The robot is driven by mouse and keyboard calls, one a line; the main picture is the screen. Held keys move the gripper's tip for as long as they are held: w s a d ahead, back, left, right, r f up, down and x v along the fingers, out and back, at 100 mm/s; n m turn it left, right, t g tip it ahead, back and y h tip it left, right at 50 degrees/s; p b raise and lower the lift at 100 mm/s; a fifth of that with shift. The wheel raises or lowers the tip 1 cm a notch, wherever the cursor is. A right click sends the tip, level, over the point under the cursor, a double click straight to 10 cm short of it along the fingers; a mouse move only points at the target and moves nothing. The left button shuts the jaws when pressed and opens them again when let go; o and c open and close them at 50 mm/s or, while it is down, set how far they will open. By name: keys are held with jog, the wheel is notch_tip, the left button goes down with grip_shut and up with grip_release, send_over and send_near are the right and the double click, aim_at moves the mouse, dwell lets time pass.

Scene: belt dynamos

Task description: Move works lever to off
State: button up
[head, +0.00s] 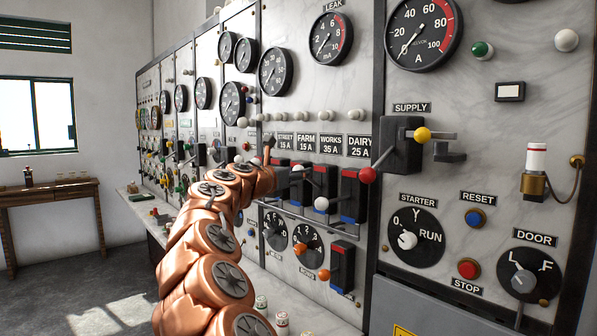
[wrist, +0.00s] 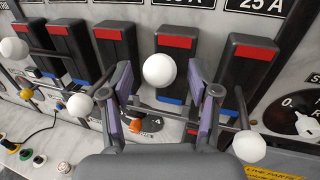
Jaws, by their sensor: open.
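The WORKS switch (wrist: 187,50) is a black box with a red band at its top and a blue band low down, under the 35 A label. It also shows in the head view (head: 325,178). Its white ball knob (wrist: 159,70) stands out toward the wrist camera, higher than the neighbouring knobs; its rod is mostly hidden. My gripper (wrist: 160,88) is open, with one finger on each side of this knob and visible gaps to both. In the head view my gripper (head: 284,178) is beside the switch row and hides part of it.
The DAIRY switch (wrist: 248,62) is close on the right, its white knob (wrist: 249,146) low beside my right finger. Another white knob (wrist: 80,106) is close to my left finger.

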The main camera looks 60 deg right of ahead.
jog(key=shift+d, duration=0.75)
grip_shut()
